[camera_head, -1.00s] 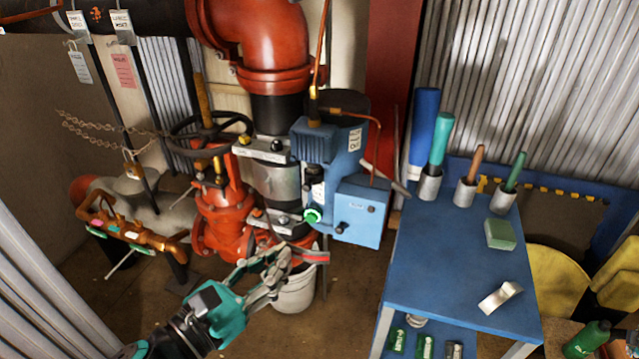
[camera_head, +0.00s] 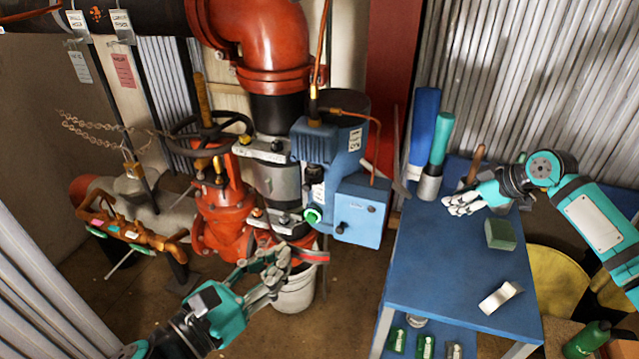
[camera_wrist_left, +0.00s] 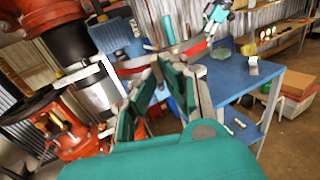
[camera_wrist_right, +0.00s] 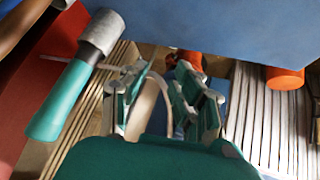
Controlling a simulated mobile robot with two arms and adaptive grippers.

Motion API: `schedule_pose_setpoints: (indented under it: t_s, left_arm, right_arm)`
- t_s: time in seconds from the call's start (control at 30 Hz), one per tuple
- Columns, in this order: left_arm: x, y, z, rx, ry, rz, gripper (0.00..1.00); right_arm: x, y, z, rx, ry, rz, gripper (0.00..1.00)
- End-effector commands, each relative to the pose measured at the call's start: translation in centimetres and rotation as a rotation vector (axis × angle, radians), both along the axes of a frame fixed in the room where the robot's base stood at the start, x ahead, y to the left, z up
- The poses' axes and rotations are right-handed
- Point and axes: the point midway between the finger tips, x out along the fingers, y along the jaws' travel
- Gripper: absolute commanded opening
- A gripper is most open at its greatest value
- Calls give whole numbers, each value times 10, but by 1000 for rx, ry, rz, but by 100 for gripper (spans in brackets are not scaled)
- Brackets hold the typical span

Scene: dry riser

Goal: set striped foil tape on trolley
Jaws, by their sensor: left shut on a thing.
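A thin curved band, grey with red stretches, which looks like the striped foil tape (camera_head: 312,257), is at the tips of my left gripper (camera_head: 280,262), held in the air left of the trolley. In the left wrist view the band (camera_wrist_left: 192,50) crosses the fingertips of the gripper (camera_wrist_left: 172,68); its full shape is partly hidden. The blue trolley (camera_head: 425,265) stands at right.
Red pipework (camera_head: 222,210) and a blue actuator box (camera_head: 360,212) stand behind my left gripper. A white bucket (camera_head: 297,292) is on the floor.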

Motion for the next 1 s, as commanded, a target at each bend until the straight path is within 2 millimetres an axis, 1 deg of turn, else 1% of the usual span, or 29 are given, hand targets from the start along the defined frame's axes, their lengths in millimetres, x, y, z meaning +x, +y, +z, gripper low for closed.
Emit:
schedule_pose_setpoints:
  t_s: [0.03, 0.07, 0.1, 0.17, 0.2, 0.27, 0.3, 0.37, 0.4, 0.47, 0.5, 0.57, 0.6, 0.7, 0.8, 0.9, 1.0]
  left_arm:
    - [0, 0, 0, 0, 0, 0, 0]
    - [0, 0, 0, 0, 0, 0, 0]
    - [0, 0, 0, 0, 0, 0, 0]
    - [0, 0, 0, 0, 0, 0, 0]
    - [0, 0, 0, 0, 0, 0, 0]
    - [0, 0, 0, 0, 0, 0, 0]
    - [0, 0, 0, 0, 0, 0, 0]
    - [0, 0, 0, 0, 0, 0, 0]
    - [0, 0, 0, 0, 0, 0, 0]
    - [0, 0, 0, 0, 0, 0, 0]
    - [0, 0, 0, 0, 0, 0, 0]
    - [0, 0, 0, 0, 0, 0, 0]
    - [0, 0, 0, 0, 0, 0, 0]
    - [0, 0, 0, 0, 0, 0, 0]
    - [0, 0, 0, 0, 0, 0, 0]
    - [0, 0, 0, 0, 0, 0, 0]
    - [0, 0, 0, 0, 0, 0, 0]
  right_arm:
    - [2, 31, 16, 33, 16, 38, 29]
    - [1, 48, 24, 50, 32, 59, 29]
    - [-2, 70, 34, 70, 53, 86, 29]
    - [-7, 101, 51, 91, 87, 130, 29]
    - [-12, 122, 62, 101, 111, 160, 29]
    - [-22, 152, 80, 108, 147, 206, 29]
    - [-30, 171, 91, 106, 172, 239, 29]
    - [-44, 199, 109, 96, 210, 286, 29]
    - [-55, 217, 121, 81, 235, 318, 29]
    - [-74, 242, 139, 46, 274, 366, 29]
    - [-87, 258, 150, 15, 299, 397, 29]
    - [-111, 279, 167, -46, 336, 441, 29]
    - [-127, 291, 177, -95, 359, 464, 29]
    - [-166, 311, 198, -239, 407, 500, 29]
    - [-195, 319, 211, -371, 435, 508, 29]
    - [-214, 322, 219, -471, 448, 499, 29]
    - [-225, 322, 223, -529, 454, 490, 29]
